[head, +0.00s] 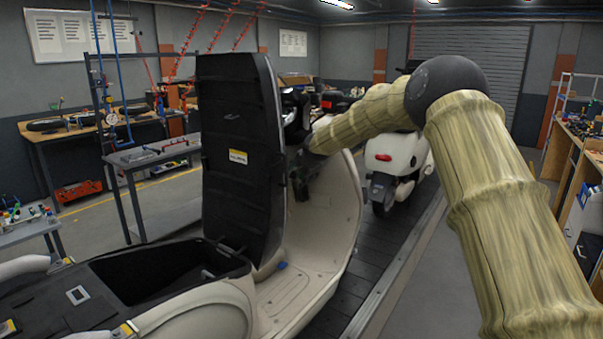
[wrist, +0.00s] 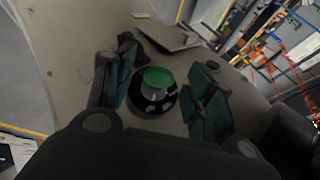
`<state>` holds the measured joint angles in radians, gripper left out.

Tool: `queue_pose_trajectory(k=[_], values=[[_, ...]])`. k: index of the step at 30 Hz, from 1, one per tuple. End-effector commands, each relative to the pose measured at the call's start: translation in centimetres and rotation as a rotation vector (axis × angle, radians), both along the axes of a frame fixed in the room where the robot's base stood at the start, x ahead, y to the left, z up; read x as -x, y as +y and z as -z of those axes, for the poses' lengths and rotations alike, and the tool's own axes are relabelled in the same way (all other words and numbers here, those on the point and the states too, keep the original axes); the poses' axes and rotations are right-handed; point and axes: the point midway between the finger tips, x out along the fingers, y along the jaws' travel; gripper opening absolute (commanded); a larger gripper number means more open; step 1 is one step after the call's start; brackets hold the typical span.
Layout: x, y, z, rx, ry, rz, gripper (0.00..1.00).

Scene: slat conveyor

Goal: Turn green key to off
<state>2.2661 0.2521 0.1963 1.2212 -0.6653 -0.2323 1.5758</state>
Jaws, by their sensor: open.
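The green key (wrist: 157,77) shows in the wrist view as a green rounded head. It sits in a black round lock (wrist: 152,100) with pale marks, on a beige panel of the scooter (wrist: 72,50). My gripper (wrist: 166,78) is open, with one dark green-padded finger on each side of the key. I cannot tell whether either finger touches it. In the head view, my gripper (head: 299,172) is partly hidden behind the raised seat, at the inner side of the scooter's front shield (head: 335,205). The key cannot be made out there.
The raised black seat (head: 238,150) stands upright left of my gripper. The open seat compartment (head: 165,270) lies in front. A second cream scooter (head: 393,155) stands farther along the slat conveyor (head: 372,262). In the wrist view, a grey flap (wrist: 168,36) juts from the panel beyond the key.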

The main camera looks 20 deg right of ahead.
Motion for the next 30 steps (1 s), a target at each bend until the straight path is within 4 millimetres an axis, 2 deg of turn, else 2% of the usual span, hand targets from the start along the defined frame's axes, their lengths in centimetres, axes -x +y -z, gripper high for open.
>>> queue_pose_trajectory(k=[4,5,12,15,16,18,30], values=[[0.01,-0.01,0.01,0.000,0.000,0.000,0.54],[0.00,-0.01,0.00,0.000,0.000,0.000,0.50],[0.02,-0.02,0.01,0.000,0.000,0.000,0.07],[0.02,-0.02,0.01,0.000,0.000,0.000,0.06],[0.02,-0.02,0.01,0.000,0.000,0.000,0.23],[0.02,-0.02,0.01,0.000,0.000,0.000,0.11],[-0.05,0.03,-0.24,0.026,0.033,-0.004,0.11]])
